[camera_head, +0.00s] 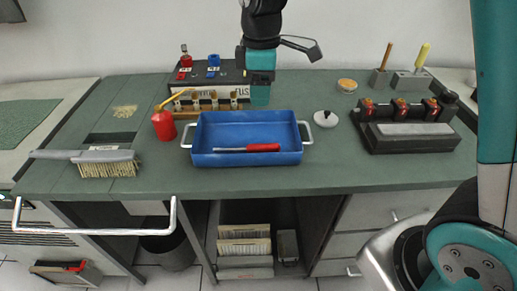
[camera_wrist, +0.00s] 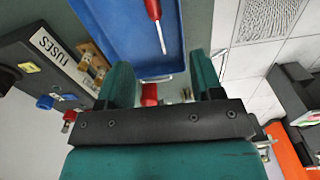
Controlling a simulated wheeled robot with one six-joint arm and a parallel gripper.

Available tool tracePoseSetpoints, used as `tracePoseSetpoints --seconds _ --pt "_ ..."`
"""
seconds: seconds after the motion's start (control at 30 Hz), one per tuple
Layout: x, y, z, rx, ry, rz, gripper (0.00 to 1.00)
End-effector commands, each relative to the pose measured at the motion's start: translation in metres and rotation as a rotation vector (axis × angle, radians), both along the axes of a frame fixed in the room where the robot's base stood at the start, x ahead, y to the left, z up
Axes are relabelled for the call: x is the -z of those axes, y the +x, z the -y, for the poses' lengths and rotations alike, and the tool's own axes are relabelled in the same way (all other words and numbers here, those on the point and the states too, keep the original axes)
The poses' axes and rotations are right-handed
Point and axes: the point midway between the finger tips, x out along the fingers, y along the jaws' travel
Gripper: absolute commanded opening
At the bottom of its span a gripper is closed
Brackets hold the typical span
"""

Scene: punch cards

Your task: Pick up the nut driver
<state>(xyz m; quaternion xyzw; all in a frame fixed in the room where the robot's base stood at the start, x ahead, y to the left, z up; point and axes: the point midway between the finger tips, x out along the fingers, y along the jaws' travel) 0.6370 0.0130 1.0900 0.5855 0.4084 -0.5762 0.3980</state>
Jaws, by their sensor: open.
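The nut driver, with a red handle (camera_head: 263,148) and a thin grey shaft pointing left, lies flat in the blue tray (camera_head: 250,159). In the wrist view its handle (camera_wrist: 153,9) is at the top edge, with the shaft reaching down the tray floor. My gripper (camera_head: 260,97) hangs behind the tray, near the fuse box, apart from the nut driver. In the wrist view my gripper (camera_wrist: 161,72) has its two teal fingers spread wide, with no tool held between them.
A red oil can (camera_head: 163,125) and a brush (camera_head: 105,161) are left of the tray. The fuse box (camera_head: 210,87) stands behind it. The bench front is clear.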

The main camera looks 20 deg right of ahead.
Motion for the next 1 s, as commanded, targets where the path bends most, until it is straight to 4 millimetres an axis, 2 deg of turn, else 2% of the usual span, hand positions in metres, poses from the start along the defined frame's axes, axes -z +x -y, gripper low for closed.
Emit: tracePoseSetpoints --seconds 0.13,0.6,0.87,1.0 --pt "0.017 0.013 0.002 -0.040 -0.021 -0.007 0.60" --pt "0.114 0.012 0.003 -0.041 -0.021 -0.007 0.60" --pt "0.134 0.013 0.003 -0.040 -0.020 -0.005 0.60" --pt "0.154 0.013 0.005 -0.039 -0.020 -0.008 0.60"
